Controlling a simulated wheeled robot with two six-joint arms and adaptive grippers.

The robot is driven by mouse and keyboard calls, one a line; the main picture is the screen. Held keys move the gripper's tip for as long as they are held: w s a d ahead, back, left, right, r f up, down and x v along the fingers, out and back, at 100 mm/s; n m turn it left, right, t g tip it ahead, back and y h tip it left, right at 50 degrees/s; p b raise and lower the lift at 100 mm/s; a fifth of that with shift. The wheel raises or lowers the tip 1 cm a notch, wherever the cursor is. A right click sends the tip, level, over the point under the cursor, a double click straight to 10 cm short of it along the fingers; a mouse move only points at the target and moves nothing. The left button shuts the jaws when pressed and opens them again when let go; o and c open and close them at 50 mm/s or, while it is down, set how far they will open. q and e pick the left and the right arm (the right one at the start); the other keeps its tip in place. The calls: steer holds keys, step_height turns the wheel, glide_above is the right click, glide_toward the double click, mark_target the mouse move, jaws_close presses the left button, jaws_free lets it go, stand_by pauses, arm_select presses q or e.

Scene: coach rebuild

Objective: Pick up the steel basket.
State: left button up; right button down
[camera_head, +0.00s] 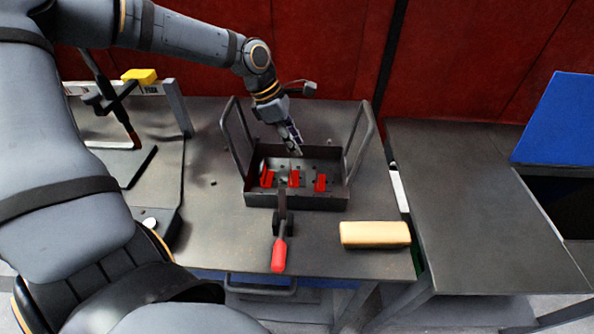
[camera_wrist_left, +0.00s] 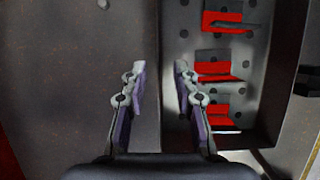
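The steel basket (camera_head: 325,199) stands on the grey workbench in the middle of the head view, an open dark tray with a tall bent handle at its left and right ends. Several red pieces lie inside it. In the left wrist view the basket (camera_wrist_left: 285,65) fills the right side. My left gripper (camera_head: 298,150) reaches down at the basket's far wall. In the wrist view its fingers (camera_wrist_left: 160,72) are apart, one on each side of the wall's edge, with a gap between; contact cannot be told. My right gripper is in neither view.
A red-handled tool (camera_head: 280,250) is at the basket's near wall. A yellow block (camera_head: 375,234) lies at the bench's front right. A fixture with a yellow top (camera_head: 140,76) stands at left. A second dark table (camera_head: 480,200) stands at right. Red panels (camera_head: 330,50) close off the back.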

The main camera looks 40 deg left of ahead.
arm_select(q)
steer(key=shift+x, duration=1)
steer(key=shift+c, duration=0.8)
jaws_close()
steer(key=shift+r, duration=0.1)
